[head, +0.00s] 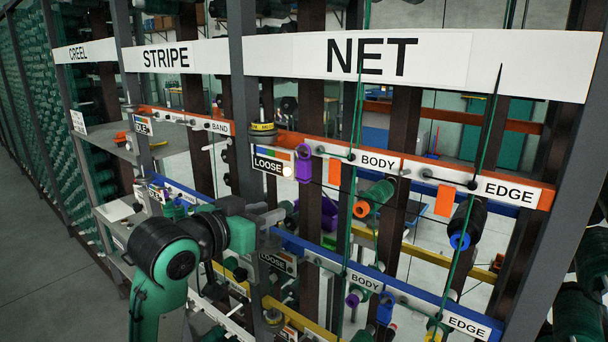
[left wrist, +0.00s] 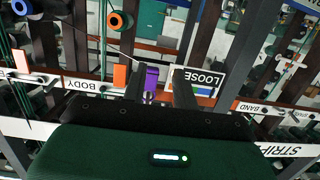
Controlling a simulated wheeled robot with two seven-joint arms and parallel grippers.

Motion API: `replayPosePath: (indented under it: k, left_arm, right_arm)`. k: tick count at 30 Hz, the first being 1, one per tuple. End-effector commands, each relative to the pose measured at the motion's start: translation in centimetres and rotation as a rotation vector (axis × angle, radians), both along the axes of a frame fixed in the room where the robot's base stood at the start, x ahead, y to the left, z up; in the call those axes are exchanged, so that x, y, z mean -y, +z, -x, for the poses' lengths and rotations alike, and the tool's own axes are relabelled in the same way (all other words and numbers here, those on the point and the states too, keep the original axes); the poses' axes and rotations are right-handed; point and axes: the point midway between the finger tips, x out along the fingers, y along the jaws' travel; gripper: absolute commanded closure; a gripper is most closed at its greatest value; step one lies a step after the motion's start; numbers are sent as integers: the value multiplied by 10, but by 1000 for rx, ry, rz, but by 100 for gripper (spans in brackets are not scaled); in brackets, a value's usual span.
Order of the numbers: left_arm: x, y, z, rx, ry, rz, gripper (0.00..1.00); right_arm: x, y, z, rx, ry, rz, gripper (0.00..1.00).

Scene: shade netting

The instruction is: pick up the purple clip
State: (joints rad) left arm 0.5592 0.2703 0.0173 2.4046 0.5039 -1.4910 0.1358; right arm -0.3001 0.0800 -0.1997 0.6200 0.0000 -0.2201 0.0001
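The purple clip (head: 303,163) hangs on the orange upper rail, just right of the LOOSE sign and left of the BODY label. It also shows in the left wrist view (left wrist: 151,80), in the gap between my two dark fingers and nearer the left one. My left gripper (head: 268,215) is open, below and left of the clip in the head view. In the left wrist view the left gripper (left wrist: 162,88) points toward the rail, with nothing held between its fingers. I cannot tell how far the clip is from the fingertips. My right gripper is not in view.
Orange tags (head: 334,173) hang beside the clip. The LOOSE sign (head: 272,165) is close to my fingers. Green cords (head: 355,120), spools (head: 374,198) and dark uprights crowd the frame. A blue lower rail (head: 330,262) runs below. Open floor (head: 50,270) lies at left.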

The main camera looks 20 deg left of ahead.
Motion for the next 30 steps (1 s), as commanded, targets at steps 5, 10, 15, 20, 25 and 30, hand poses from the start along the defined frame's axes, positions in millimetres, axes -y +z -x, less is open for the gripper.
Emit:
replayPosePath:
  k: [5, 10, 15, 20, 25, 30]
  left_arm:
    - [-2, 49, 3, 91, -22, 15, 71]
    - [1, 62, -1, 111, -31, 22, 71]
    - [12, 62, -30, 108, -31, 25, 71]
    - [22, 60, -58, 109, -31, 23, 71]
    - [28, 57, -74, 111, -30, 21, 71]
    - [31, 58, -82, 109, -31, 21, 71]
  right_arm:
    - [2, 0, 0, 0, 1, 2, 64]
    - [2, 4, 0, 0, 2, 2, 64]
    - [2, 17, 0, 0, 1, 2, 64]
    - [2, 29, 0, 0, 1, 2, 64]
    - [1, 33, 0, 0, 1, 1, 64]
    - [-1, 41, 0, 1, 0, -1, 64]
